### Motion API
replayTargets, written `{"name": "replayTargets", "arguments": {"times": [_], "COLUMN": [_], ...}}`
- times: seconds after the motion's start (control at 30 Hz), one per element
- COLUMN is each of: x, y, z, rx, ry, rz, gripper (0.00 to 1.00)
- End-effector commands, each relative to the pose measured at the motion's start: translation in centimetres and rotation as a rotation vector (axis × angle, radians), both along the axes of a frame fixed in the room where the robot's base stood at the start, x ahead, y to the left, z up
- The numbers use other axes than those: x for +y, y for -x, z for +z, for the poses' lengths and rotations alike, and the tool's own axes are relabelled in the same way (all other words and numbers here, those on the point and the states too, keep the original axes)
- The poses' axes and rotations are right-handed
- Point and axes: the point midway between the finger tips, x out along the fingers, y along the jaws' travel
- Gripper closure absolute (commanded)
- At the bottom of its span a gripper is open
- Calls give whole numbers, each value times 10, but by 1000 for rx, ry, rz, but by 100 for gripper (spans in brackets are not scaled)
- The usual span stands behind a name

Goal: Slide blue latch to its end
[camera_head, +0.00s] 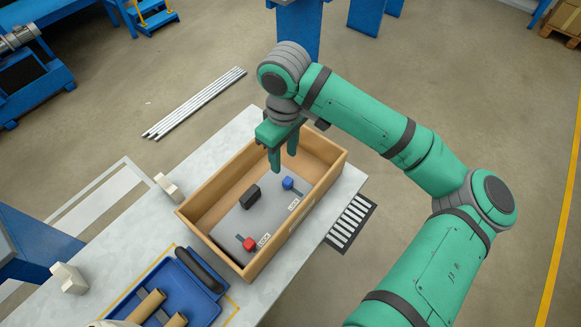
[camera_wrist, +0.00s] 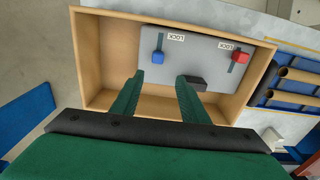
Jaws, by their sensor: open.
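A blue latch (camera_head: 288,183) sits on a grey panel (camera_head: 232,222) inside a wooden box (camera_head: 254,272), at the panel's right end in the head view. In the wrist view the blue latch (camera_wrist: 158,57) is at the panel's left, at the lower end of a dark slot beside a LOCK label. A red latch (camera_head: 249,243) is at the panel's other end, with its own slot and label. My green gripper (camera_head: 283,160) is open and empty above the box, apart from the blue latch. In the wrist view its fingers (camera_wrist: 158,88) point toward the panel.
A black block (camera_head: 250,197) stands on the panel between the latches, partly behind a finger in the wrist view. The box walls rise around the panel. A blue tray (camera_head: 190,290) with brown tubes stands beside the box on the table.

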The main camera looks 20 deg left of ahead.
Motion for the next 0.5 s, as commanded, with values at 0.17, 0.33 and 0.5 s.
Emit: {"name": "replayTargets", "arguments": {"times": [0.17,0.33,0.5], "x": [-9,-8,-7], "y": [0,0,0], "z": [-6,-30,-60], "rx": [4,5,5], "ry": [33,30,29], "rz": [-4,-3,-2], "gripper": [59,59,59]}}
